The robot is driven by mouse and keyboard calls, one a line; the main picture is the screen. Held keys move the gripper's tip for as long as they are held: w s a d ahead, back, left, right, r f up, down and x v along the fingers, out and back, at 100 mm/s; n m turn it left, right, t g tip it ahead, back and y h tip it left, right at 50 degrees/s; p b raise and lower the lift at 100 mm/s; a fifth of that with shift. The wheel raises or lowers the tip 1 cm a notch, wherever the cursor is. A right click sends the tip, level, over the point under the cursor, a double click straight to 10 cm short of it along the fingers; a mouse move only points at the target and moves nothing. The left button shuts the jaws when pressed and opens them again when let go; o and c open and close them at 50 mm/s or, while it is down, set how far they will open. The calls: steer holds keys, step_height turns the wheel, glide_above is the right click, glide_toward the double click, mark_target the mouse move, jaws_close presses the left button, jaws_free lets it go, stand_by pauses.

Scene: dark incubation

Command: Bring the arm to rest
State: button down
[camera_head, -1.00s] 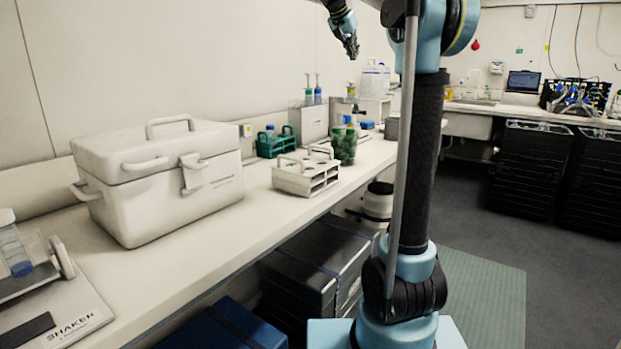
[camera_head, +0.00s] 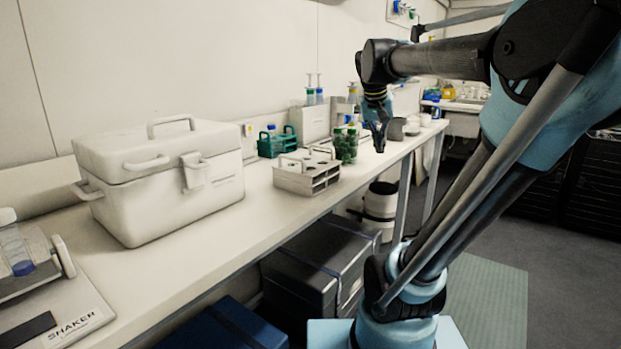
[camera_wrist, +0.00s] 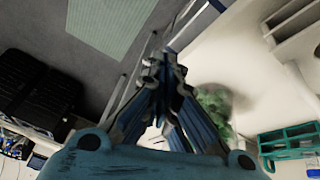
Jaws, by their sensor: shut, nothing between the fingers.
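My gripper (camera_head: 379,140) hangs fingers-down near the front edge of the bench, just right of the green-filled clear container (camera_head: 345,146). My gripper is shut and empty. The wrist view shows my gripper's fingertips (camera_wrist: 160,68) close together, with the bench edge and the floor beyond them. My arm reaches from its base at the lower right up and across to the left, with the forearm roughly level.
On the bench (camera_head: 205,240) stand a white cool box (camera_head: 160,185), a grey tube rack (camera_head: 305,178), a green rack (camera_head: 277,143) and a shaker (camera_head: 60,300). Dark crates (camera_head: 320,262) and a white bucket (camera_head: 380,208) are below. Floor on the right (camera_head: 560,260) is clear.

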steer(key=s+a+f+n+y, duration=0.1)
steer(key=s+f, duration=0.9)
steer(key=f, duration=0.3)
steer(key=s+a+f+n+g+y, duration=0.1)
steer(key=s+f+n, duration=0.1)
steer(key=s+f, duration=0.8)
steer(key=x, duration=0.3)
steer(key=shift+s, duration=0.4)
steer(key=shift+f, duration=0.1)
steer(key=shift+w+f, duration=0.2)
steer(key=shift+w, duration=0.25)
